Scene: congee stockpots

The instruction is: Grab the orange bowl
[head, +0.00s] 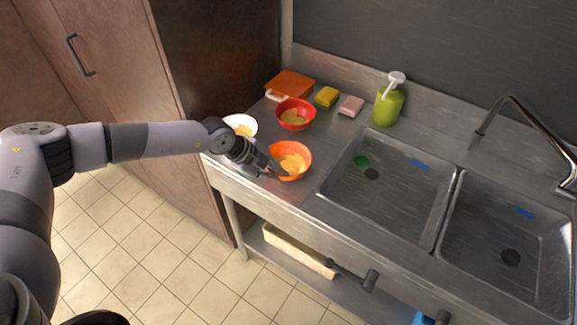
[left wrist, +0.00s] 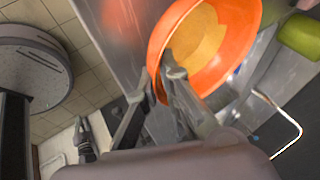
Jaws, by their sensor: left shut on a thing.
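I cannot tell whether the bowl is lifted off the counter. My right gripper is not in view.
A red bowl (head: 295,114) and a white bowl (head: 241,125) stand close by. Two sink basins (head: 386,190) lie to the right.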

